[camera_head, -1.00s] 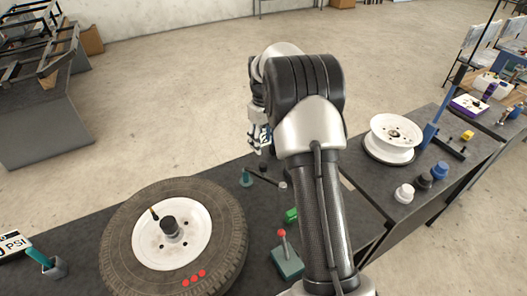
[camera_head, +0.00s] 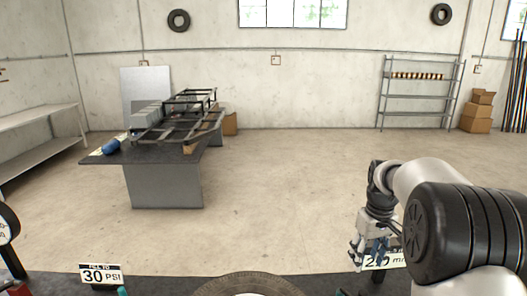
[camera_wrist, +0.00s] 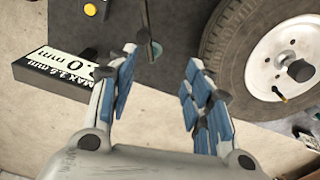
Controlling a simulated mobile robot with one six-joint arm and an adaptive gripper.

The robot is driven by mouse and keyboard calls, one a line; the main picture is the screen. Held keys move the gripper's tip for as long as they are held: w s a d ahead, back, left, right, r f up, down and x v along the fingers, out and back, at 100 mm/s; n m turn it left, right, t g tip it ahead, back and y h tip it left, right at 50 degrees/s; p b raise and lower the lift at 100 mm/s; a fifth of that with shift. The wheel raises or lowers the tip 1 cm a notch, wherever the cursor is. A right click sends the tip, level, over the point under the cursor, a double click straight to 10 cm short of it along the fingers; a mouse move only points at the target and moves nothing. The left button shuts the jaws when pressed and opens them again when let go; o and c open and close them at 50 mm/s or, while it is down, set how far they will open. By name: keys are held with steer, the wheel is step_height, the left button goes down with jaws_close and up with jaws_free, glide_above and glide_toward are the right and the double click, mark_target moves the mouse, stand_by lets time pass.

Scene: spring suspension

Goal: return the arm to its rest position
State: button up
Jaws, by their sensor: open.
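My arm reaches up at the right of the head view, its dark elbow joint and pale links in front of the bench. My gripper (camera_head: 372,252) hangs from its end there, above the far edge of the near bench. In the wrist view my gripper (camera_wrist: 160,95) has its two blue-padded fingers spread apart with nothing between them. A tyre with a white wheel (camera_wrist: 235,50) lies on the bench at the right of the wrist view, apart from the fingers. Only the tyre's top edge (camera_head: 250,284) shows in the head view.
A sign (camera_wrist: 62,72) marked in mm stands left of the fingers in the wrist view. A 30 PSI sign (camera_head: 101,274) and a gauge (camera_head: 8,222) are at the near left. A far table (camera_head: 165,180) carries a metal frame. The floor between is clear.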

steer(key=s+a+r+m+t+b, duration=0.1)
steer(key=s+a+r, duration=0.3)
steer(key=s+a, duration=0.3)
steer(key=s+a+r+t+b, duration=0.15)
steer(key=s+a+r, duration=0.3)
steer(key=s, duration=0.45)
steer(key=s+a+f+b, duration=0.1)
steer(key=s+a+f, duration=0.1)
steer(key=s, duration=0.5)
steer(key=s+a+f+t+b, duration=0.1)
steer(key=s+a+f, duration=0.1)
steer(key=s, duration=0.6)
steer(key=shift+s+a+f+m, duration=0.2)
steer(key=shift+s+f+m, duration=0.15)
steer(key=shift+f, duration=0.4)
steer(key=shift+t, duration=0.25)
